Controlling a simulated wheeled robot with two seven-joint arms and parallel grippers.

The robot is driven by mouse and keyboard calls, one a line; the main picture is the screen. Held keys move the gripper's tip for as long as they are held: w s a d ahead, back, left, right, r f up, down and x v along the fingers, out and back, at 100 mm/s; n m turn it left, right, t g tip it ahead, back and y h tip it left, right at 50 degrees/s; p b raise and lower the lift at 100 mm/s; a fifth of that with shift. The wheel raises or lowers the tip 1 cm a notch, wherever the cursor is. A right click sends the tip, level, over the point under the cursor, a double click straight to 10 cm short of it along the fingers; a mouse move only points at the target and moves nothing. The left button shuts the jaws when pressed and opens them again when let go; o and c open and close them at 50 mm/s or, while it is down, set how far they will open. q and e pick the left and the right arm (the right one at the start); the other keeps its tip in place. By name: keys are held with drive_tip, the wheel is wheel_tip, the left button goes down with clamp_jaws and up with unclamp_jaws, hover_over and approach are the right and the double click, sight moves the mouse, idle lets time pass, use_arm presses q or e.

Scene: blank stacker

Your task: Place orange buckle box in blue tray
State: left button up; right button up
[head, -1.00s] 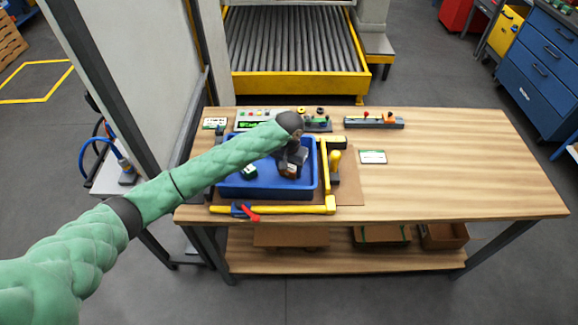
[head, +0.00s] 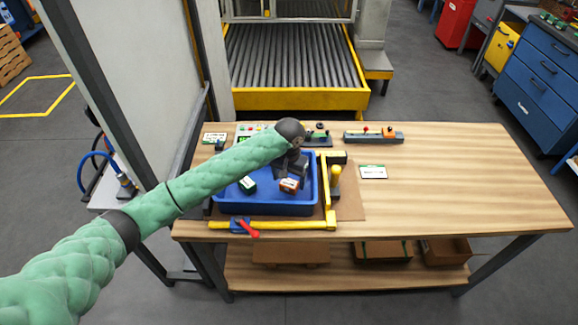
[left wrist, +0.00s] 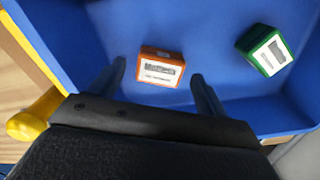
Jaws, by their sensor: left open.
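The orange box (head: 289,185) with a white label lies inside the blue tray (head: 265,208), right of its middle. In the left wrist view the orange box (left wrist: 161,67) rests on the tray floor. My left gripper (left wrist: 160,85) is open, with its two fingers on either side of the orange box and gaps between them and it. In the head view the left gripper (head: 291,172) is over the tray, partly hidden by its own wrist. A green box (head: 247,185) sits apart in the same tray, and also shows in the left wrist view (left wrist: 264,50). My right gripper is not visible.
A yellow clamp frame (head: 325,195) borders the tray at the right and front, with a red handle (head: 249,229) at the front. A label card (head: 373,172) lies to the right. The table's right half (head: 460,185) is clear.

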sight(289, 183)
use_arm(q)
wheel_tip(289, 183, up, 9)
drive_tip(key=b, duration=0.3)
drive_tip(key=shift+r, duration=0.2)
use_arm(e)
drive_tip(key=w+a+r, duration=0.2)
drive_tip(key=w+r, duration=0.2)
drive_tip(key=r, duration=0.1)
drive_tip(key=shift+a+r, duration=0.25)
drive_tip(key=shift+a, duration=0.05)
use_arm(q)
drive_tip(key=shift+f, duration=0.15)
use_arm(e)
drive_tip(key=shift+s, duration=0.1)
